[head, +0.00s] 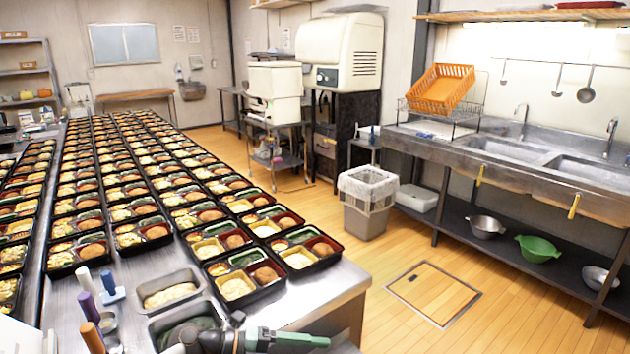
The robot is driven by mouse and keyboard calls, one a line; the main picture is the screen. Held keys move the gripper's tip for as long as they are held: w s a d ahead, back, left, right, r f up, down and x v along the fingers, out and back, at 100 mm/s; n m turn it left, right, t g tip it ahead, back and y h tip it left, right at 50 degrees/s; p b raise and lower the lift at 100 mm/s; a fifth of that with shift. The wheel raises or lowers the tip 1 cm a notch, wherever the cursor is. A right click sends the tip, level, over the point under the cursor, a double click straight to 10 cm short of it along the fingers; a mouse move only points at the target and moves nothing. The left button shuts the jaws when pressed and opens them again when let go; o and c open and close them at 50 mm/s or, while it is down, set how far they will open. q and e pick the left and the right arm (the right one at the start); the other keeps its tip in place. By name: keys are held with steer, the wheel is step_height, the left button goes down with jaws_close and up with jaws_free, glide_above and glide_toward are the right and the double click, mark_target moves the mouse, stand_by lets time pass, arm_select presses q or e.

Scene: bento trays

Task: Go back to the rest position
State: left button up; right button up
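Neither gripper can be made out in the head view. A dark jointed part (222,340) with a rod ending in green lies across the bottom edge, over the front of the steel table. It is cut off, and I cannot tell whether it belongs to one of my arms. Rows of black bento trays (243,292) filled with food cover the long steel table (325,290). A metal pan with pale food (170,294) and a second pan with dark green contents stand at its near end.
Upright blue (112,287), purple and brown handles stand at the table's near left. To the right are a lined bin (367,205), a floor hatch (433,293) and a steel sink counter (520,170) with bowls below. The wooden floor between is mostly clear.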

arm_select(q)
steer(key=s+a+f+n+t+y, duration=0.25)
steer(key=a+n+t+y, duration=0.35)
steer(key=n, duration=0.5)
steer(key=s+a+f+n+t+y, duration=0.1)
steer(key=s+a+f+n+t, duration=0.2)
steer(key=n+t, duration=0.65)
steer(key=s+a+f+n+g+y, duration=0.2)
steer(key=s+a+f+n+g, duration=0.1)
steer(key=s+f, duration=0.4)
steer(key=s+a+f+n+g+y+p, duration=0.1)
steer(key=s+a+f+n+g+y, duration=0.2)
steer(key=s+f+n, duration=0.3)
step_height(320, 180, down, 2)
steer(key=shift+s+a+g, duration=0.35)
steer(key=shift+s+g, duration=0.4)
steer(key=shift+s, duration=0.15)
